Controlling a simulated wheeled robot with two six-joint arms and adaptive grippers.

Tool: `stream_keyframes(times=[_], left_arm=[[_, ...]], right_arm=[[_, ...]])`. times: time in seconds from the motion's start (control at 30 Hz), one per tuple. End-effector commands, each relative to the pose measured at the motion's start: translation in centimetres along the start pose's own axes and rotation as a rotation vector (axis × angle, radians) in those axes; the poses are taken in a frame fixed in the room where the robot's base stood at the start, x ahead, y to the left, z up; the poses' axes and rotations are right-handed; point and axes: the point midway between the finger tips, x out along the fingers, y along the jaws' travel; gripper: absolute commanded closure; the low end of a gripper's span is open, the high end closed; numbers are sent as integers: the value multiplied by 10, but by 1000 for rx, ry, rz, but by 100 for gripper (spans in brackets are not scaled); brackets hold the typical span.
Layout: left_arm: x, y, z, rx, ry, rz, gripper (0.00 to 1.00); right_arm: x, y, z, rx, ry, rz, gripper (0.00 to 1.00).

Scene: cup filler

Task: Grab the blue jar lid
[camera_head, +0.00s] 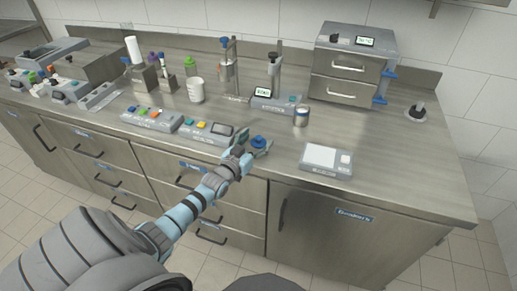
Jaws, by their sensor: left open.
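The blue jar lid (258,141) lies near the front edge of the counter, left of the scale. My left gripper (253,149) reaches over the front edge from the left. It is open, with its fingers right at the lid. I cannot tell whether they touch it, and they hide part of the lid. A small metallic jar (301,117) stands upright behind and to the right of the lid. My right gripper is not in view.
A flat scale (326,158) sits to the right of the lid. Control boxes (207,131) with coloured buttons stand to its left. A white cup (196,91), stands and a drawer unit (348,65) are farther back. The counter's right side is mostly clear.

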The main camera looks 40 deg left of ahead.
Motion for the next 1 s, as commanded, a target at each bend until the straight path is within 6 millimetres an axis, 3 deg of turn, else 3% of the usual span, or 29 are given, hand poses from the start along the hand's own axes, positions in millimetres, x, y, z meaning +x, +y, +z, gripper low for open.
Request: stream_keyframes(times=[0.2, 0.5, 0.83, 1.0], left_arm=[[2, 0, -2, 1, 0, 0, 34], [1, 0, -2, 1, 0, 0, 82], [1, 0, -2, 1, -1, 0, 84], [1, 1, -17, 1, 0, 1, 84]], right_arm=[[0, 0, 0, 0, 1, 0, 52], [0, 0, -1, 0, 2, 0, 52], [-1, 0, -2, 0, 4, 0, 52], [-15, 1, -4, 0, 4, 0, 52]])
